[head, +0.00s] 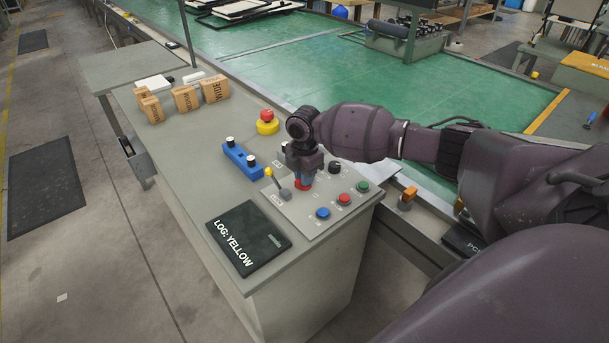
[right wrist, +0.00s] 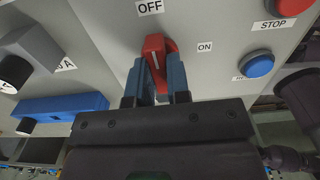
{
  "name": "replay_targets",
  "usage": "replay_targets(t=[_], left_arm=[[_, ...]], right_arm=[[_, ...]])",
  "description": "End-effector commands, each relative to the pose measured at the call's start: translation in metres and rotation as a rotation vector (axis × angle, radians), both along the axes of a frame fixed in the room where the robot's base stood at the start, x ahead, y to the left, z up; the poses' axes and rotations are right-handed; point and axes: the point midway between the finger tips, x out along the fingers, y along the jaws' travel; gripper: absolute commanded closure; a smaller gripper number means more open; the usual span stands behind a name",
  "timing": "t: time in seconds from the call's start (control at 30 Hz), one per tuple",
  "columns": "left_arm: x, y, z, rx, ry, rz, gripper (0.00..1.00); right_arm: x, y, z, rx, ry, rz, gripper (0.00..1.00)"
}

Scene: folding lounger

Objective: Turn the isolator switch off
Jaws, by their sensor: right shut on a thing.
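The isolator switch is a red rotary handle (right wrist: 157,52) with a white line on it, on the grey control panel. It also shows in the head view (head: 302,186), partly hidden under my right gripper. My right gripper (head: 303,178) points down onto the panel. In the right wrist view its two blue fingers (right wrist: 160,82) are shut on the red handle, one on each side. The OFF label (right wrist: 150,7) is above the handle, and the ON label (right wrist: 205,47) is to its right. The handle lies roughly up the picture, towards OFF; its exact setting is hard to tell. My left gripper is not in view.
Close by are a lever with a yellow knob (head: 269,173), a blue button (head: 322,213), a red STOP button (head: 344,199), a green button (head: 362,187) and a black dial (head: 335,166). A red emergency button (head: 267,121) and a blue block (head: 242,160) stand behind. A LOG: YELLOW screen (head: 248,237) lies in front.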

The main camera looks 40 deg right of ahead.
Motion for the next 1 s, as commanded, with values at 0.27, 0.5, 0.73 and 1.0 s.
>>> replay_targets(t=[0.27, 0.5, 0.73, 1.0], left_arm=[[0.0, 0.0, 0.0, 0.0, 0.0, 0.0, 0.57], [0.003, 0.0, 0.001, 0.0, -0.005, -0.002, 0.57], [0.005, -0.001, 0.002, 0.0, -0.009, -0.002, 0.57], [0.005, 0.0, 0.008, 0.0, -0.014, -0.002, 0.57]], right_arm=[[0.0, 0.001, 0.0, 0.002, 0.0, 0.004, 1.0], [0.0, 0.001, 0.0, 0.001, 0.0, 0.002, 0.57], [0.0, 0.0, 0.001, 0.0, -0.001, 0.001, 0.57], [0.001, 0.0, 0.034, 0.0, -0.004, 0.002, 0.57]])
